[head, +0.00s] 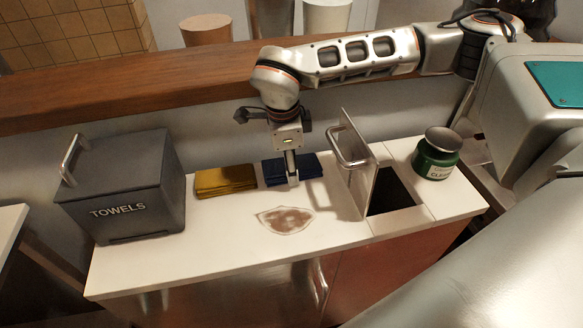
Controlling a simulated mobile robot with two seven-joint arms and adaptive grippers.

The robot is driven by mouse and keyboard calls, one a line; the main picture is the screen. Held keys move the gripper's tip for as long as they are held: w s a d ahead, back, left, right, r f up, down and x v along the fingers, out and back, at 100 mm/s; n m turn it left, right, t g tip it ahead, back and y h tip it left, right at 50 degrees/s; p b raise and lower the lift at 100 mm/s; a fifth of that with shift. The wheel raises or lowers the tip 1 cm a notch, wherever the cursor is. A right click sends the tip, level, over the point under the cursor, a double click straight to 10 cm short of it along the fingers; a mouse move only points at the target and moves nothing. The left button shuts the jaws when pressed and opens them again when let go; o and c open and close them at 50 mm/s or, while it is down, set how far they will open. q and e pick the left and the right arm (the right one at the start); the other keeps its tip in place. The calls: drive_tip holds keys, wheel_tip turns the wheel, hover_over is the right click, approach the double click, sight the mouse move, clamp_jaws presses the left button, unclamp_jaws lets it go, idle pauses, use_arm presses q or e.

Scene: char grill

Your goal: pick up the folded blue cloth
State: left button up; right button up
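The folded blue cloth (309,167) lies flat on the white counter top, just right of a folded yellow cloth. My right gripper (293,176) comes down from above, with its fingers in front of the blue cloth and hiding its middle. The fingers show as one narrow strip, so I cannot tell whether they are open or shut, or whether they touch the cloth. My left gripper is not in view.
A dark box marked TOWELS (130,185) stands at the left. The yellow cloth (225,180) lies beside the blue one. A brown stain (285,220) marks the counter (215,240). An upright lid with a handle (357,165) and dark opening (392,193) are right, beside a green jar (436,155).

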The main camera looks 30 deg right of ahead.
drive_tip(key=shift+r, duration=0.1)
drive_tip(key=shift+s+r, duration=0.1)
drive_tip(key=shift+r, duration=0.05)
drive_tip(key=shift+s+r, duration=0.1)
drive_tip(key=shift+r, duration=0.25)
wheel_tip(320, 180, up, 6)
drive_tip(key=shift+f+b, duration=0.1)
drive_tip(key=shift+b, duration=0.3)
drive_tip(key=s+a+b, duration=0.1)
drive_tip(key=s+a, duration=0.1)
drive_tip(key=s, duration=0.7)
drive_tip(key=s+a+b, duration=0.2)
drive_tip(key=s+a, duration=0.1)
drive_tip(key=s, duration=0.7)
drive_tip(key=o, duration=0.6)
drive_tip(key=shift+c, duration=0.2)
drive_tip(key=c, duration=0.4)
